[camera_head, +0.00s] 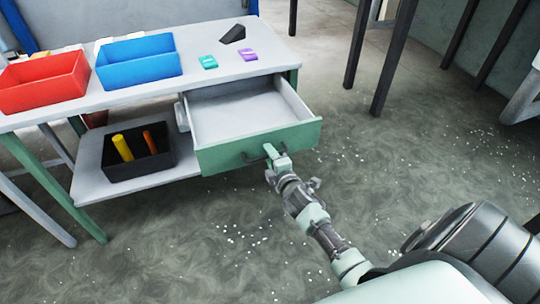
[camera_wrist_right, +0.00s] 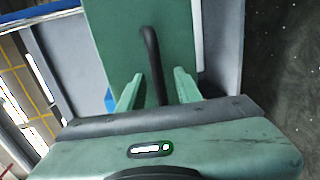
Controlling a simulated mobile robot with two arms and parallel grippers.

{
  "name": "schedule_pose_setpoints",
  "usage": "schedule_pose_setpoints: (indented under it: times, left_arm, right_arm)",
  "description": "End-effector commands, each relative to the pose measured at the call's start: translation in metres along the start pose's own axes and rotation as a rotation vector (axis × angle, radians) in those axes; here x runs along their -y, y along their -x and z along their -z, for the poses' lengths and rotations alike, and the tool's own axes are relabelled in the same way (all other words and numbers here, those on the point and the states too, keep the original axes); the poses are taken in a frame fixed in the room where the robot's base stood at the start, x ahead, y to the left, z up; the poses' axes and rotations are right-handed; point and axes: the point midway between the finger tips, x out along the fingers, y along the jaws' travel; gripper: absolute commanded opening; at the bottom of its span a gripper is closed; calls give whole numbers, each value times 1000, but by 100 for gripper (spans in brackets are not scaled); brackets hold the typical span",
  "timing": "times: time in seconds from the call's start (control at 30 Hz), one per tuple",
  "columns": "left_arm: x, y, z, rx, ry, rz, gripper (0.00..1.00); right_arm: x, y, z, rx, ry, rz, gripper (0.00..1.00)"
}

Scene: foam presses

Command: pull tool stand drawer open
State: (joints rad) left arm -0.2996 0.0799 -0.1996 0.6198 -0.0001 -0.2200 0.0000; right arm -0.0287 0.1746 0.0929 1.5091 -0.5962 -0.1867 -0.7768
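The tool stand drawer (camera_head: 222,157) has a green front and a pale, empty inside. It stands pulled well out from under the grey worktop (camera_head: 205,88). A dark bar handle (camera_head: 250,159) is on its front. My right gripper (camera_head: 277,156) is at the right part of this handle. In the right wrist view, the dark handle (camera_wrist_right: 151,50) runs between the two green fingers (camera_wrist_right: 158,86). The fingers stand apart, with a gap visible on each side of the handle. The green drawer front (camera_wrist_right: 112,40) lies just ahead. My left gripper is not in view.
A red bin (camera_head: 42,85), a blue bin (camera_head: 138,62), teal and purple small items and a black wedge are on the worktop. A black box (camera_head: 125,172) with yellow and orange tools sits on the lower shelf. The floor right of the drawer is clear.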

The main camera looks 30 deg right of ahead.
Motion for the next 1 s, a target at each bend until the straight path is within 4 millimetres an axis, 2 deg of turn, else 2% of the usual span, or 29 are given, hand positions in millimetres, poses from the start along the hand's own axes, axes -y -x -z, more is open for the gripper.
schedule_pose_setpoints:
  times: [0.17,0.5,0.6,1.0]
  left_arm:
    - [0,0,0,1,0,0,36]
    - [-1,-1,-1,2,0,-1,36]
    - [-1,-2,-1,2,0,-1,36]
    - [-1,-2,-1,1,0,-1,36]
  right_arm:
    - [1,8,0,0,1,1,34]
    - [2,62,0,-1,1,1,34]
    - [1,72,0,-1,0,1,34]
    - [0,78,0,0,0,0,34]
